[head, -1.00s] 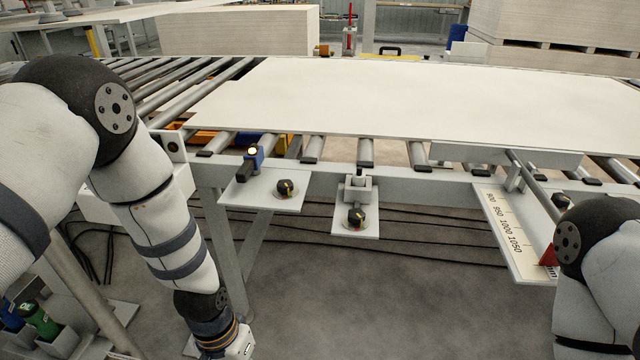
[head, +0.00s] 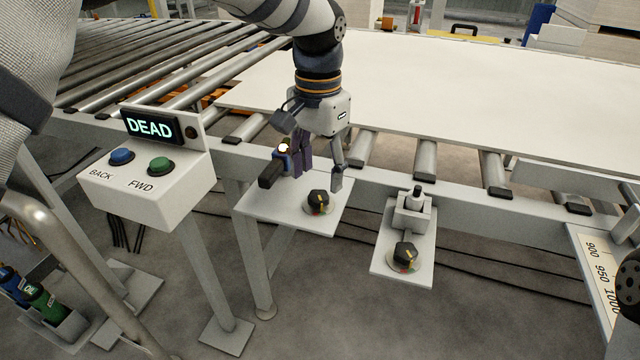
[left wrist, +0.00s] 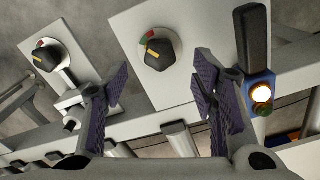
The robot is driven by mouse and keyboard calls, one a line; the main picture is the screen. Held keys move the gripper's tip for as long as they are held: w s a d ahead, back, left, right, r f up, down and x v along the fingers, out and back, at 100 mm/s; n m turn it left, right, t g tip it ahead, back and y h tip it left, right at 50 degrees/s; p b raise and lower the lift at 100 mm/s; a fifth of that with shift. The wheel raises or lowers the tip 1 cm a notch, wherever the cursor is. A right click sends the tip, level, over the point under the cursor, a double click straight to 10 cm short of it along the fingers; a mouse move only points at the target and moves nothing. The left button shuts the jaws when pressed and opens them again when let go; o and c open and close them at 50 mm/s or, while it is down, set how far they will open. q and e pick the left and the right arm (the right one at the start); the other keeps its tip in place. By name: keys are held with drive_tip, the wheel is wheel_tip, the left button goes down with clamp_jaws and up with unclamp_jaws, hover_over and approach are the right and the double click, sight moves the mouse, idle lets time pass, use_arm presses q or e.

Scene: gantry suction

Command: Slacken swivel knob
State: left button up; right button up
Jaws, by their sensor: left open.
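Two black knobs with yellow pointer marks show; the frames do not tell which is the swivel knob. The first knob (head: 319,200) sits on a white plate (head: 262,212) beside a blue sensor (head: 284,158) with a lit lamp and black body; it also shows in the left wrist view (left wrist: 160,48). The second knob (head: 404,253) sits on a plate further right, below a small grey block (head: 412,212), and shows at left in the wrist view (left wrist: 46,55). My left gripper (head: 318,172) is open and empty, just above and behind the first knob, its fingers spread. My right gripper is out of view.
A white control box (head: 150,190) with blue and green buttons and a DEAD display stands at left. A large white board (head: 480,100) lies on the rollers behind. A numbered scale plate (head: 596,265) is at right. Cables cross the floor.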

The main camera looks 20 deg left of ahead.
sight(319, 194)
use_arm(q)
wheel_tip(319, 194, down, 4)
drive_tip(key=shift+f, duration=0.1)
drive_tip(key=c, duration=1.2)
drive_tip(key=shift+o, duration=0.2)
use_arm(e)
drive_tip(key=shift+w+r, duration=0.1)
use_arm(q)
drive_tip(key=n, duration=0.3)
drive_tip(key=shift+p, duration=0.4)
drive_tip(key=shift+n, duration=2)
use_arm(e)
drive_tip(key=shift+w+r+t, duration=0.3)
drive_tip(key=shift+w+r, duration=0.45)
